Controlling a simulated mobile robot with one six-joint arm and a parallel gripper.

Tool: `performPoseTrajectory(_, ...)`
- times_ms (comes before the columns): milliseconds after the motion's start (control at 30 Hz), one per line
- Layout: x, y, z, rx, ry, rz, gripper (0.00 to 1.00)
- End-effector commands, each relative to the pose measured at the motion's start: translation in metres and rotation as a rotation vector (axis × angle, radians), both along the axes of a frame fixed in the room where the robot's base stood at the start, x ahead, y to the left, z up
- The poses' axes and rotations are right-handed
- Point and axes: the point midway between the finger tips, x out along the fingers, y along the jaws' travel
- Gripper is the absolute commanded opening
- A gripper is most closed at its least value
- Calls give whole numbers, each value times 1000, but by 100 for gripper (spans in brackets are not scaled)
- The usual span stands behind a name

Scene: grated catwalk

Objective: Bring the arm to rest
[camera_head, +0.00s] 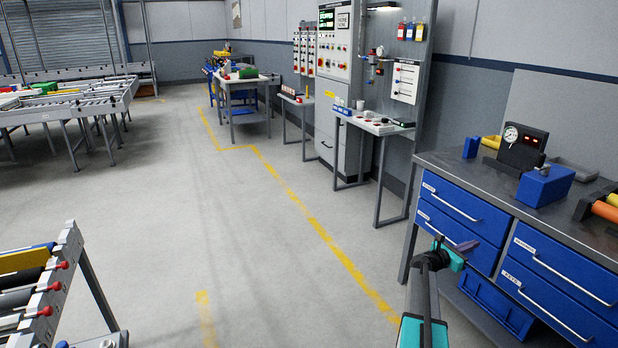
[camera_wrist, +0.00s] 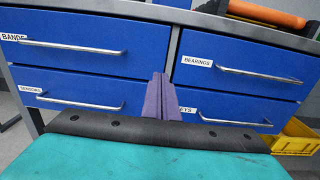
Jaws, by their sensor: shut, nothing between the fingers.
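My gripper (camera_head: 468,246) is at the lower right in the head view, at the end of my raised arm, in front of the blue drawer cabinet (camera_head: 450,205). In the wrist view its two purple fingers (camera_wrist: 162,95) stand pressed together with nothing between them. Behind the fingers are the blue drawer fronts with silver bar handles, labelled with words such as "BEARINGS" (camera_wrist: 240,65). The fingers overlap the post between the two drawer columns in that view. I cannot tell the exact gap between fingertips and cabinet.
A gauge box (camera_head: 522,148) and a blue block (camera_head: 545,186) stand on the cabinet's worktop. A yellow bin (camera_wrist: 297,138) is low at the right in the wrist view. A roller conveyor (camera_head: 35,290) is at the lower left. The grey floor between is clear, with yellow lines.

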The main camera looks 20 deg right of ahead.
Motion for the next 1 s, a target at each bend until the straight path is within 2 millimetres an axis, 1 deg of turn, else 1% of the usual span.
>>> performPoseTrajectory(67, 6, 4, 1, 0, 0, 8, 0)
performPoseTrajectory(167, 21, 15, -1, 2, 2, 29, 0)
performPoseTrajectory(267, 44, 35, -10, 11, 12, 63, 0)
performPoseTrajectory(367, 72, 65, -28, 25, 29, 107, 0)
performPoseTrajectory(400, 83, 79, -35, 33, 35, 128, 0)
performPoseTrajectory(467, 98, 103, -48, 44, 49, 158, 0)
performPoseTrajectory(533, 112, 130, -64, 64, 58, 191, 0)
performPoseTrajectory(567, 116, 142, -72, 76, 60, 202, 0)
performPoseTrajectory(600, 123, 159, -81, 93, 62, 218, 0)
performPoseTrajectory(667, 129, 184, -98, 122, 62, 237, 0)
performPoseTrajectory(700, 132, 200, -109, 144, 62, 248, 0)
performPoseTrajectory(867, 133, 267, -153, 243, 41, 272, 0)
performPoseTrajectory(900, 131, 283, -164, 271, 31, 273, 0)
performPoseTrajectory(967, 126, 308, -181, 315, 14, 272, 0)
performPoseTrajectory(1000, 122, 325, -192, 345, 0, 269, 0)
